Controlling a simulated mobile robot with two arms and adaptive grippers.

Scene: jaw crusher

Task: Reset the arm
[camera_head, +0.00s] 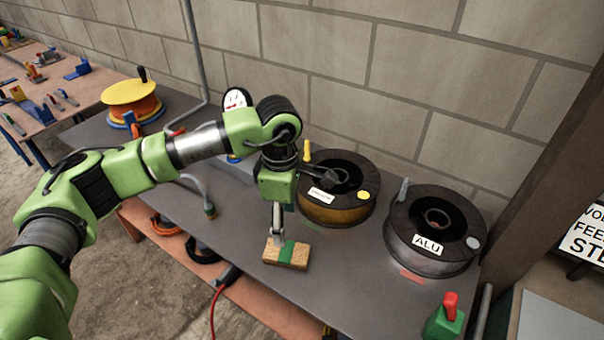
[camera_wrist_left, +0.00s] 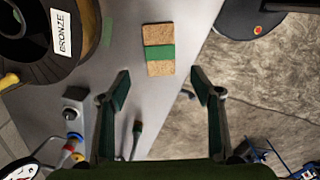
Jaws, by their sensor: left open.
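My left gripper (camera_head: 277,238) hangs over the grey table, pointing down beside a cork block (camera_head: 272,253) with a green band. In the left wrist view the two fingers of my left gripper (camera_wrist_left: 163,85) are spread apart with nothing between them. The cork block (camera_wrist_left: 159,70) lies flat on the table beyond the fingertips in that view. In the head view the gripper partly overlaps the block; I cannot tell whether they touch. My green left arm comes in from the left. My right gripper is not seen.
A bronze spool (camera_head: 335,212) and a spool labelled ALU (camera_head: 430,265) stand at the right of the grey table (camera_head: 345,270). A yellow and orange reel (camera_head: 132,92) stands at the back left. A red and green object (camera_head: 445,318) is near the front right. A block wall rises behind.

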